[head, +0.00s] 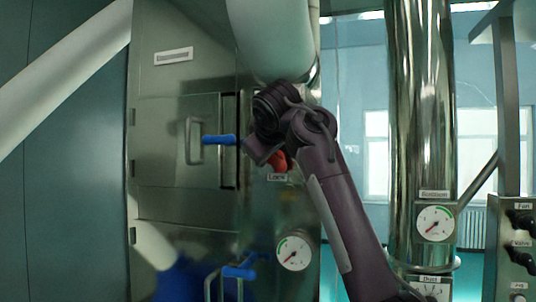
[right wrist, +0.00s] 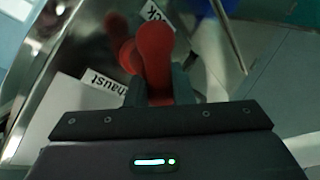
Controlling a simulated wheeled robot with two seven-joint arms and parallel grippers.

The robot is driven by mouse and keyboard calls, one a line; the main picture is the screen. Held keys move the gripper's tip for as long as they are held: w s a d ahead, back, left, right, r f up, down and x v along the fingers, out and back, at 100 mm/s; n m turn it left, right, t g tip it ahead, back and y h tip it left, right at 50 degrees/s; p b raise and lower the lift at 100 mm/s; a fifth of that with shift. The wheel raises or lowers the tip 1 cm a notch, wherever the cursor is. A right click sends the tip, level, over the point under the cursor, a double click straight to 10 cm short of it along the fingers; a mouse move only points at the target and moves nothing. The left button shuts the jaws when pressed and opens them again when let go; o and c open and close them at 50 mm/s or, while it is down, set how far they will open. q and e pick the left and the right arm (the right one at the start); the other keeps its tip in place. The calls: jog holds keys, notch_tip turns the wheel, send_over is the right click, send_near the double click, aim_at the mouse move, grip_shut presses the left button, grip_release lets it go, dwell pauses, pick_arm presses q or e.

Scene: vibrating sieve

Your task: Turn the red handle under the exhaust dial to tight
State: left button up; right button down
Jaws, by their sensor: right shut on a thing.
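The red handle (head: 280,161) shows beside my right gripper (head: 262,152) on the metal housing in the head view. In the right wrist view the red handle (right wrist: 154,55) runs down between the two dark fingers of my right gripper (right wrist: 158,90), which are shut on it. The lower end of the handle is hidden by the gripper. A round dial (head: 293,253) sits below the handle in the head view. A partly hidden label (right wrist: 98,88) ending in "xhaust" shows in the right wrist view. My left gripper is not in view.
A blue-ended latch (head: 218,140) sticks out left of my right gripper, by a cabinet door with a bar handle (head: 190,140). Another blue latch (head: 238,272) is lower down. A shiny vertical pipe (head: 422,110) with a dial (head: 436,223) stands at the right.

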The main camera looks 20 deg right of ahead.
jog(key=shift+a+f+n+g+h, duration=0.1)
jog(key=shift+a+n+g+h, duration=0.05)
jog(key=shift+n+g+h, duration=0.95)
jog(key=shift+f+n+g+h, duration=0.3)
jog(key=shift+n+g+h, duration=0.2)
jog(key=shift+n+h, duration=0.4)
jog(key=shift+n, duration=0.3)
jog(key=c, duration=1.3)
grip_release()
jog(key=shift+w+a+f, duration=0.1)
jog(key=b+v, duration=0.1)
jog(key=v, duration=0.7)
